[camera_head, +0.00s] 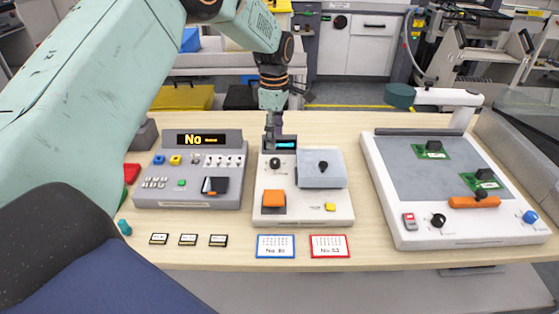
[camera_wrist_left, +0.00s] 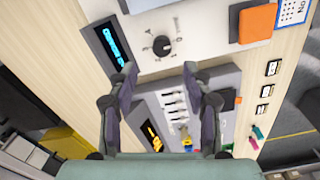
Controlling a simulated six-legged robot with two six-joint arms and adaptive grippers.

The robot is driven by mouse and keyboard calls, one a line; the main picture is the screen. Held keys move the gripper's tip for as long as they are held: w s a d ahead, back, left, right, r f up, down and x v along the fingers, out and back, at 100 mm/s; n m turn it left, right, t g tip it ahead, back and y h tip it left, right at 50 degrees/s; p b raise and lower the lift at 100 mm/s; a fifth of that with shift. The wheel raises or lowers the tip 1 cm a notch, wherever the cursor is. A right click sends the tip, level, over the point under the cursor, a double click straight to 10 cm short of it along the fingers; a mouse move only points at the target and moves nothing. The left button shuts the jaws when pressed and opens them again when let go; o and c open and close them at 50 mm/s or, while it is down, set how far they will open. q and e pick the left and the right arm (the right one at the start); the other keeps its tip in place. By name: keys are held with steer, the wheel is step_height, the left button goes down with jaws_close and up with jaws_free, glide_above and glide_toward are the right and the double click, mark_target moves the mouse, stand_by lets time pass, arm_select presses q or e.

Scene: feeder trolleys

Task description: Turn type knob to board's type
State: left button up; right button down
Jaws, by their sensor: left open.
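The middle console (camera_head: 333,211) is white, with a lit blue display (camera_head: 286,145) and a black knob (camera_head: 275,163) that has marks around it. The knob also shows in the left wrist view (camera_wrist_left: 163,46), and the display there (camera_wrist_left: 109,42) has text too slanted for me to read surely. My left gripper (camera_head: 271,140) points down over the back left of this console. In the wrist view the gripper (camera_wrist_left: 160,72) has its fingers spread and empty, with the knob beyond the tips, not between them. Green boards (camera_head: 433,149) (camera_head: 486,179) lie on the right-hand station; their labels are too small to read.
A grey console (camera_head: 190,200) with a yellow "No" display stands at the left. The right-hand white station (camera_head: 400,225) carries an orange-handled tool (camera_head: 473,202) and a lamp arm. Blue (camera_head: 276,246) and red (camera_head: 329,246) framed cards and several small tags lie along the front.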

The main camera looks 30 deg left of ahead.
mark_target(275, 160)
arm_select(q)
steer(key=shift+f, duration=0.4)
steer(key=f, duration=0.5)
steer(key=shift+s+f+b, duration=0.3)
steer(key=shift+f+b, duration=0.05)
steer(key=shift+w+f, duration=0.1)
steer(key=shift+f, duration=0.5)
steer(key=shift+r, duration=0.1)
steer(key=shift+c, duration=0.5)
jaws_close()
